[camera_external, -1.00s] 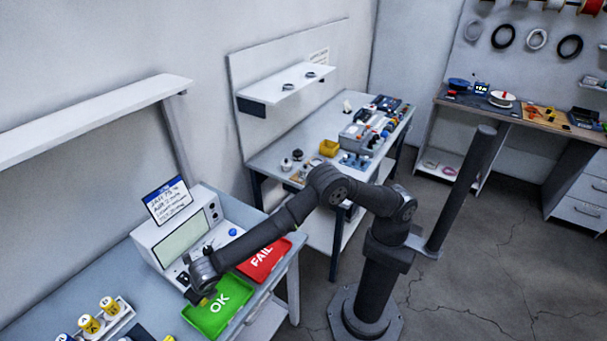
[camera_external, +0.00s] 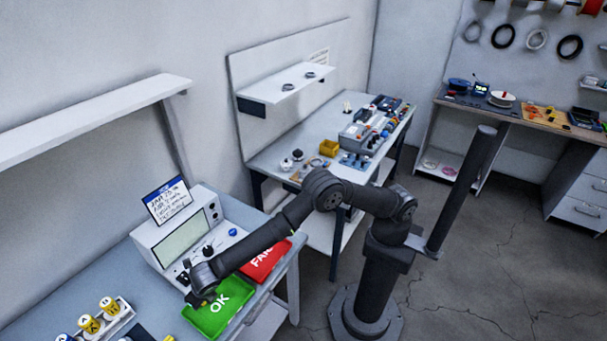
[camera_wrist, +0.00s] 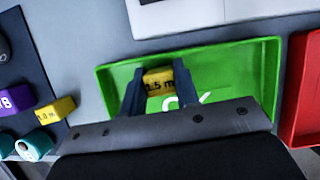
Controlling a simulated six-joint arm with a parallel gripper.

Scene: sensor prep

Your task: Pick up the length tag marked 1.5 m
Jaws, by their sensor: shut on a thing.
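The yellow length tag marked 1.5 m (camera_wrist: 158,82) shows in the wrist view between my two fingers. My gripper (camera_wrist: 158,88) is shut on it, with one finger at each side. Behind and below the tag is the green OK tray (camera_wrist: 235,62), which also shows in the outside view (camera_external: 207,320). In the outside view my gripper (camera_external: 203,299) is over the left part of that tray, and the tag is too small to make out clearly. Whether the tag touches the tray floor cannot be told.
A second yellow tag marked 1.0 m (camera_wrist: 55,113) lies left of the tray, near a purple block (camera_wrist: 18,97) and teal rolls (camera_wrist: 38,142). The red FAIL tray (camera_external: 266,262) is to the right. A white tester (camera_external: 177,232) stands behind the trays.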

